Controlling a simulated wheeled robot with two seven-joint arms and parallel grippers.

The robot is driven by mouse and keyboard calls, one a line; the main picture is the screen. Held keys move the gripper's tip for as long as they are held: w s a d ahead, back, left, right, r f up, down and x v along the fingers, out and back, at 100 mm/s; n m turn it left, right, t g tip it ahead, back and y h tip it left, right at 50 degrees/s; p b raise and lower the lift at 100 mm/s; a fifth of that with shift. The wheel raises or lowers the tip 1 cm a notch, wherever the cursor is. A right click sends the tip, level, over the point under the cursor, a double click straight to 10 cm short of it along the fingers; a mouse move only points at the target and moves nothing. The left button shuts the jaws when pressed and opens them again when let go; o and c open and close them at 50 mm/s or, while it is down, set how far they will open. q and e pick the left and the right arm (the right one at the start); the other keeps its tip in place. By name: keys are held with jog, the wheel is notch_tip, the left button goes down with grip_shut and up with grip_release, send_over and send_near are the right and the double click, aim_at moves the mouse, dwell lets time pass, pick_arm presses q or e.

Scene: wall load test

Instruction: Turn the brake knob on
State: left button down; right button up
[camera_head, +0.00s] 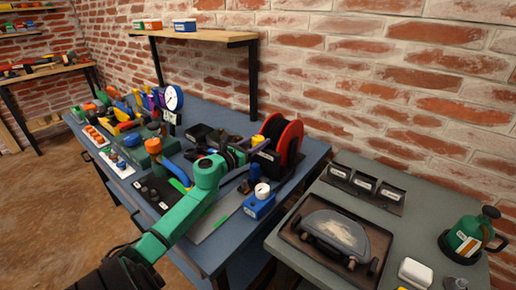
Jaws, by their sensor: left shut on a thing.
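A red and black reel (290,143) stands at the right end of the blue workbench. A small yellow knob (258,141), which I take for the brake knob, is at the reel's left side. My left arm reaches in from the lower left, and its dark gripper (247,147) is at this knob. The gripper is shut on it, though the fingertips are small and partly hidden by the green arm. The knob's turned position cannot be read. My right gripper is not in view.
A blue box with a white round top (258,200) stands close to my arm. A white dial gauge (172,98) and several coloured tools crowd the bench's left. A grey table (345,225) with a tray and green canister (466,237) is at right. A brick wall stands behind.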

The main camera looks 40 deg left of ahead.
pick_arm(q)
jog(key=shift+c, duration=1.5)
grip_release()
jog(key=shift+s, duration=0.1)
jog(key=shift+s+f, duration=0.1)
jog(key=shift+s, duration=0.25)
jog(key=s+b, duration=0.1)
jog(key=s, duration=1.2)
jog(key=shift+s, duration=0.35)
